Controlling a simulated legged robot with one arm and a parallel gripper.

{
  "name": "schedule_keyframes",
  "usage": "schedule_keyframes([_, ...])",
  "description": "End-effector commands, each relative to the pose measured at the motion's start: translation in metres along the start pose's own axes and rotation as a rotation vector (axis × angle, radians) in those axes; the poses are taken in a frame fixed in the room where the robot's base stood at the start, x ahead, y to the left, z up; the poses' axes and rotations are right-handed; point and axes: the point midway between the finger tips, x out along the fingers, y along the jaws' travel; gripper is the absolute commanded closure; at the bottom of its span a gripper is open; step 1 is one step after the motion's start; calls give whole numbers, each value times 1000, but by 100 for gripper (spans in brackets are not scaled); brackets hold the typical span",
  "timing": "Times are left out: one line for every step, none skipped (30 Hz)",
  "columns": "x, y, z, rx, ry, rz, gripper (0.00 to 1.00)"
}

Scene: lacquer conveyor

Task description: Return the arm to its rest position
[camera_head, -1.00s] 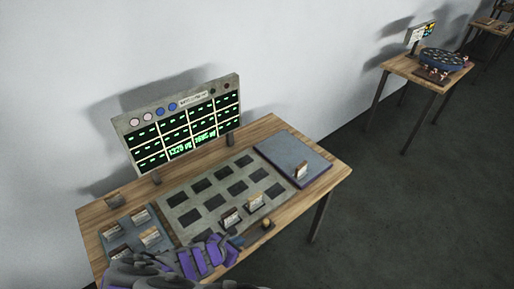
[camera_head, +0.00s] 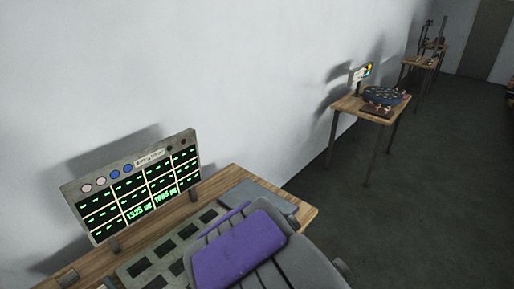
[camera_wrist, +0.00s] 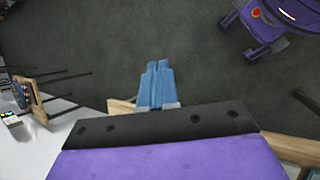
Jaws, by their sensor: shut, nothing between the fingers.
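My gripper (camera_wrist: 156,84) shows in the wrist view as two blue fingers side by side, shut and empty, with dark floor beyond them. In the head view my grey and purple arm covers the lower right part of the near table; the fingers cannot be made out there. My purple and grey body part (camera_wrist: 262,25) shows at the top right of the wrist view.
The near wooden table (camera_head: 225,178) holds a display panel (camera_head: 135,187) with green readouts, a grey slotted board (camera_head: 165,247) and a grey-blue pad (camera_head: 262,193). A second table (camera_head: 349,103) with a round blue device (camera_head: 384,95) stands further back. Open floor (camera_head: 400,215) lies to the right.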

Motion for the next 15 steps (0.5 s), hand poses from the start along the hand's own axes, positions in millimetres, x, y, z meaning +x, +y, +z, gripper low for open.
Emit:
schedule_keyframes([-1,-2,18,82,3,-49,100])
schedule_keyframes([-1,-5,28,129,2,-82,100])
schedule_keyframes([-3,-10,41,190,2,-123,100])
schedule_keyframes([-4,-14,49,233,3,-154,100])
schedule_keyframes([-5,-18,58,278,5,-184,100])
schedule_keyframes([-8,-23,68,333,9,-225,100])
schedule_keyframes([-9,-29,76,374,9,-257,100])
schedule_keyframes([-11,-33,83,414,10,-286,100])
schedule_keyframes([-15,-40,92,467,17,-327,100])
schedule_keyframes([-18,-46,98,503,20,-357,100])
schedule_keyframes([-20,-52,104,540,23,-386,100])
schedule_keyframes([-25,-60,111,587,27,-427,100])
schedule_keyframes([-28,-66,116,618,28,-457,100])
schedule_keyframes([-31,-72,120,649,32,-484,100])
schedule_keyframes([-35,-80,126,687,39,-517,100])
